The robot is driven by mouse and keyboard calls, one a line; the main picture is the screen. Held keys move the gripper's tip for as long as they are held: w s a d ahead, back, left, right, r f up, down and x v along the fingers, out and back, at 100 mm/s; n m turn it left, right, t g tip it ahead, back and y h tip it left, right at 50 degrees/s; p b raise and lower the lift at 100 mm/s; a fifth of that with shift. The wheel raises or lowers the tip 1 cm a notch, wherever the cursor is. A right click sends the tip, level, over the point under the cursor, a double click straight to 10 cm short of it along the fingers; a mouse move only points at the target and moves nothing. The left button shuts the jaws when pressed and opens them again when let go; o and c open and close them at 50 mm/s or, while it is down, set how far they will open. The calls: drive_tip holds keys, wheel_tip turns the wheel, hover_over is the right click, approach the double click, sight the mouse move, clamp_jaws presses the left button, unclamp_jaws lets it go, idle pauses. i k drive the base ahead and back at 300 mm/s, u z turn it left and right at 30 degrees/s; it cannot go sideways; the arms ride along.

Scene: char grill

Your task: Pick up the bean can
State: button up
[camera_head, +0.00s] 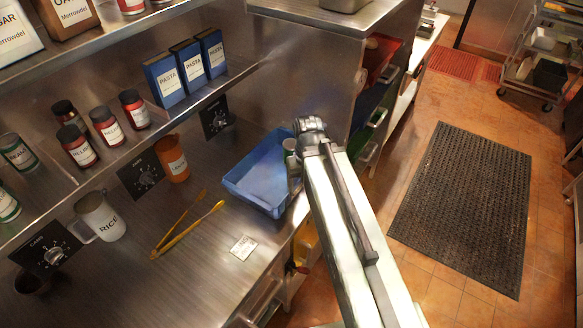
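My gripper (310,124) is at the far end of my arm, just above and right of this can in the picture. Its fingers are not clearly visible, and I cannot tell whether it touches the can. Two more green-and-white cans stand at the far left, an upper one (18,153) and a lower one (7,206).
The steel counter (180,265) holds yellow tongs (185,230), a white RICE mug (100,216), an orange cup (172,160) and a small card (243,247). The shelf above holds several red jars and blue PASTA boxes (190,66). A dark mat (465,205) lies on the open floor at right.

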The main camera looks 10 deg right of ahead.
sight(289, 144)
drive_tip(key=u, duration=2.3)
drive_tip(key=k, duration=0.85)
drive_tip(key=z, duration=1.85)
drive_tip(key=i, duration=1)
drive_tip(key=u, duration=0.05)
